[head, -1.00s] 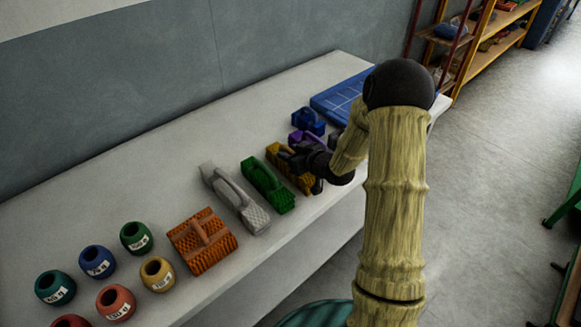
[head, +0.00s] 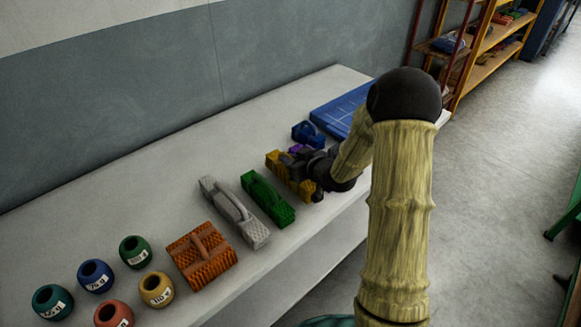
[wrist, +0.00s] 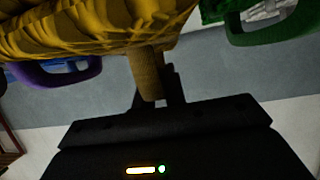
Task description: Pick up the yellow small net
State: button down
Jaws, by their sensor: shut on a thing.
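The yellow small net (head: 276,161) is a ridged block with a handle, in the row on the table between the green and purple nets. In the wrist view the yellow net (wrist: 90,32) fills the top left, with its handle running down to my fingers. My gripper (head: 300,172) is shut on that handle and hides the middle of the net in the head view. My gripper (wrist: 160,92) also shows in the wrist view. The net seems slightly raised, but its underside is hidden, so I cannot tell how far it is off the table.
The green net (head: 267,198) is close on one side. The purple net (head: 295,149), mostly hidden, and a blue net (head: 308,134) are on the other. A grey net (head: 234,212), an orange net (head: 201,255) and several round pots stand farther left. The table's back strip (head: 180,150) is clear.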

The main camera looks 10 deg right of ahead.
notch_tip(320, 180, up, 7)
jog(key=shift+r+p, duration=0.2)
jog(key=shift+p, duration=0.25)
dwell(0.4)
